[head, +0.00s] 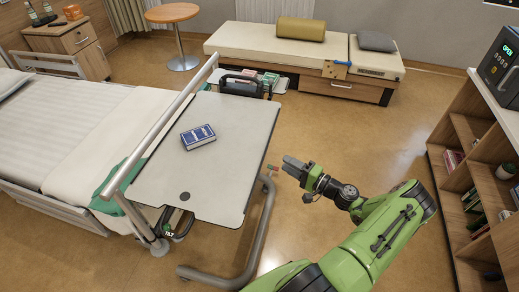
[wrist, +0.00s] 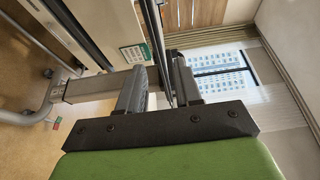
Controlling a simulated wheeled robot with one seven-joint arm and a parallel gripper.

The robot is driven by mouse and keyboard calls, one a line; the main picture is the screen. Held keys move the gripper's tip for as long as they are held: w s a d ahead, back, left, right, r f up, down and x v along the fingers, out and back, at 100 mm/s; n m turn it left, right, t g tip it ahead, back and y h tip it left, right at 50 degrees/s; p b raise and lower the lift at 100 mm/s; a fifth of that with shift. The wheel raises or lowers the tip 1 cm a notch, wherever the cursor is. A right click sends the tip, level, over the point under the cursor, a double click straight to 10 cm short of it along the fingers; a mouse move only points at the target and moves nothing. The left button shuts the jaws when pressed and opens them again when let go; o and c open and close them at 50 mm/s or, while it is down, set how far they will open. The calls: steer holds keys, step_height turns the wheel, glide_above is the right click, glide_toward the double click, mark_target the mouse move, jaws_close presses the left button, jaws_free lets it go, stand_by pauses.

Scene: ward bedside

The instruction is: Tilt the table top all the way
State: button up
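The overbed table's pale grey top (head: 235,125) stands beside the bed, with a blue book (head: 198,136) lying on it. It looks about level, though a slight tilt is hard to judge from above. Under its near edge is a dark lever with a green label (head: 168,232). My gripper (head: 290,168) is just right of the top's right edge, apart from the lever. In the wrist view my gripper (wrist: 158,85) shows two dark fingers with a gap between them, and I see nothing held. A pale post (wrist: 95,88) is beyond the fingers.
The bed (head: 70,130) with its pale rail (head: 160,125) is close on the left. The table's curved grey leg (head: 262,225) runs along its right side. A bench (head: 285,55) stands at the back and a shelf unit (head: 465,130) at the right. Floor between them is clear.

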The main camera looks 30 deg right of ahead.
mark_target(261, 150)
steer(key=b+x, duration=0.1)
steer(key=x, duration=1.1)
steer(key=shift+w+a, duration=0.15)
jaws_close()
